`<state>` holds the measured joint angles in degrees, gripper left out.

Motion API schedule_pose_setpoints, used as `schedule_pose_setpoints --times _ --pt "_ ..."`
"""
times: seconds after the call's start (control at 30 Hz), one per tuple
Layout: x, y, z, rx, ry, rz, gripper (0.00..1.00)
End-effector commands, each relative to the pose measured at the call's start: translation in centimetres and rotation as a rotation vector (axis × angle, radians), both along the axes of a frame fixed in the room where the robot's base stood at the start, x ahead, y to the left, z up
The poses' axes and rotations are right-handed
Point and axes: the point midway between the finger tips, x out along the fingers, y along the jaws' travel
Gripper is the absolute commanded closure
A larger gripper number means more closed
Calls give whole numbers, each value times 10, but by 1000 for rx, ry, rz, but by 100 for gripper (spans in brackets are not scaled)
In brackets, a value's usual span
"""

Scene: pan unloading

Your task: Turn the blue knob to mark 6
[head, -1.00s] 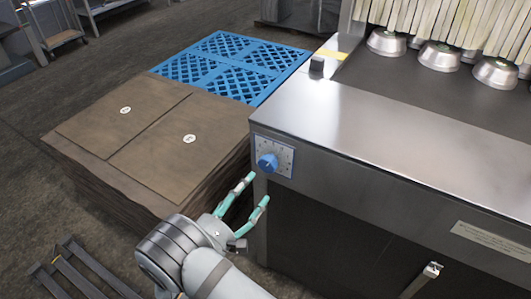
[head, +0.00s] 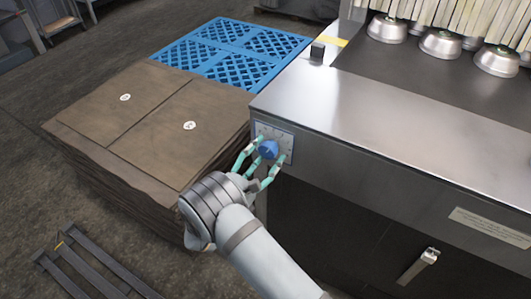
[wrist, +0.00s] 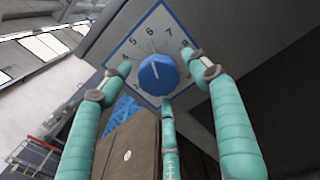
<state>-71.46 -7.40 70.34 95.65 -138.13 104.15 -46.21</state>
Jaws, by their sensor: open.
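The blue knob (head: 268,150) sits on a white dial plate (head: 287,134) at the left end of the steel machine's front. In the wrist view the knob (wrist: 158,75) faces me, with a white line on it that points roughly upward. Dial numbers including 5, 6, 7 and 8 are legible along the upper part of the plate (wrist: 152,45). I cannot tell exactly which mark the line meets. My gripper (head: 269,156) is open, its teal fingers spread around the knob. In the wrist view, fingertips lie left, right and below it; contact is not clear.
A stack of brown sheets (head: 150,118) stands left of the machine, with a blue pallet (head: 235,50) behind it. The steel machine top (head: 380,110) extends right, with metal domes (head: 440,43) at the back. A dark metal frame (head: 85,268) lies on the floor.

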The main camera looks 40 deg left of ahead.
Motion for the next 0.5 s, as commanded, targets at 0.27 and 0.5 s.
schedule_pose_setpoints --times 0.27,0.5 --pt "8 1 0 0 -1 1 39" --pt "8 1 0 0 -1 1 46"
